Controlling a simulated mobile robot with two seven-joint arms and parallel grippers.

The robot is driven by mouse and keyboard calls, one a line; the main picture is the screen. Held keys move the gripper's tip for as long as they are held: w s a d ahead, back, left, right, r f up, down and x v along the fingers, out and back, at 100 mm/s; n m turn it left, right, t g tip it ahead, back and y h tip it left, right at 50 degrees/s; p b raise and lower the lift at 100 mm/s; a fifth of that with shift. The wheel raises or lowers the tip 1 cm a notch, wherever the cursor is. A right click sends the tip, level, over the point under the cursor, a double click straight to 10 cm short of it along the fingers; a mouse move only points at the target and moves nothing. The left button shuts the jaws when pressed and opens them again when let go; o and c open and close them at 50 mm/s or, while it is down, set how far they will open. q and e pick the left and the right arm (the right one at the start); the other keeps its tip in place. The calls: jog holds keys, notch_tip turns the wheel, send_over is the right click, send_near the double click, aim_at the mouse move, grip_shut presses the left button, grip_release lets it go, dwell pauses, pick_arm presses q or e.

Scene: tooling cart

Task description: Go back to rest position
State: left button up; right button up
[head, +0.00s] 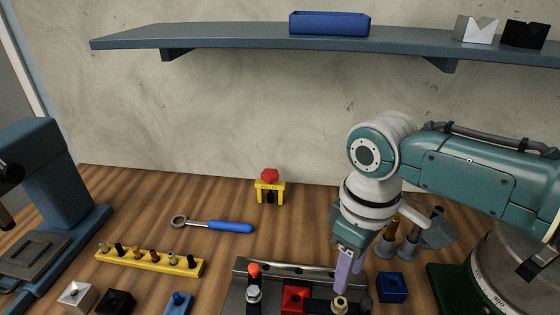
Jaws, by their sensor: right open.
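My right arm comes in from the right, and its gripper (349,275) points down over the right part of a dark metal fixture (240,277). Its pale purple fingers are open. The fingertips are close above a brass-ringed piece (340,303) on the fixture; I cannot tell whether they touch it. I see nothing held between the fingers. My left gripper is not in view.
A red block (295,299) and a red-tipped upright piece (254,285) are at the fixture. A blue block (392,287) stands close right of the gripper. A shelf (230,38) spans the wall above. The back-left wood is mostly clear around a blue-handled wrench (228,226).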

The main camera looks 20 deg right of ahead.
jog(key=shift+r, duration=0.9)
jog(key=s+a+t+y, duration=0.1)
jog(key=s+a+t, duration=0.1)
jog(key=s+a, duration=0.6)
jog(key=s+d+r+m+t, duration=0.25)
jog(key=s+d+r, duration=0.25)
jog(key=s+r, duration=0.3)
notch_tip(320, 180, up, 26)
jog(key=p, duration=2.6)
jog(key=shift+w+a+f+g+h, duration=0.15)
jog(key=shift+a+f+g+h, duration=0.05)
jog(key=shift+a+g+h, duration=0.25)
